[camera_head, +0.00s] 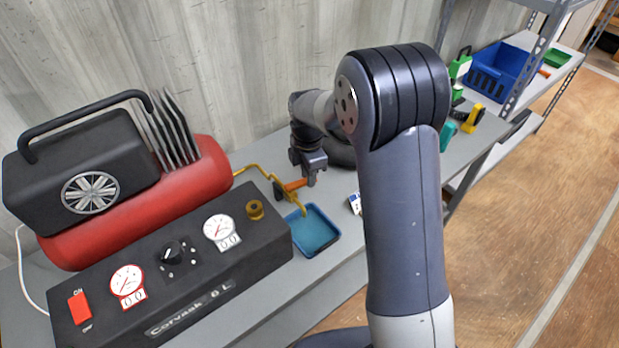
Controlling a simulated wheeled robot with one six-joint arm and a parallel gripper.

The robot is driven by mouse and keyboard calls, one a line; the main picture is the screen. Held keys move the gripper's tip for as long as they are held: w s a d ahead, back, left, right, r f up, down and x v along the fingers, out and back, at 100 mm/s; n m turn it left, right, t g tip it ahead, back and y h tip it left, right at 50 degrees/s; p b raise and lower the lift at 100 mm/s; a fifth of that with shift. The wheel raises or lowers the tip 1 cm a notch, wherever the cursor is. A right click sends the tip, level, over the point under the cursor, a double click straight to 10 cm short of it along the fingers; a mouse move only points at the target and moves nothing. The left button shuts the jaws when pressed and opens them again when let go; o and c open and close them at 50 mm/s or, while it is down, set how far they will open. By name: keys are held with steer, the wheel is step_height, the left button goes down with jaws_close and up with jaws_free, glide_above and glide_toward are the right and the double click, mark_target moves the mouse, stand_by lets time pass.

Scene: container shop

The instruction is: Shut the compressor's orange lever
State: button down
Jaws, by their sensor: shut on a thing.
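The compressor (192,272) stands on the grey bench at the left, with a red tank, a black motor housing and a black front panel with two gauges. A yellow pipe runs from the tank's right end. The orange lever (294,185) sits on this pipe, to the right of the tank. My gripper (311,181) points down at the lever's right end and is shut on it. The fingertips are small in this view, and the exact contact is partly hidden.
A blue tray (319,244) lies just right of the panel, under the pipe's end. A blue crate (496,75) stands on the shelf rack at the back right. Green and yellow tools (466,116) are on the bench's far end. The corrugated wall is close behind.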

steer(key=shift+w+a+n, duration=0.3)
steer(key=shift+w+n, duration=0.25)
steer(key=shift+n, duration=0.65)
steer(key=shift+r, duration=0.1)
steer(key=c, duration=1.2)
jaws_free()
steer(key=shift+c, duration=0.2)
step_height(320, 180, up, 11)
steer(key=b, duration=0.1)
steer(key=shift+f, duration=0.25)
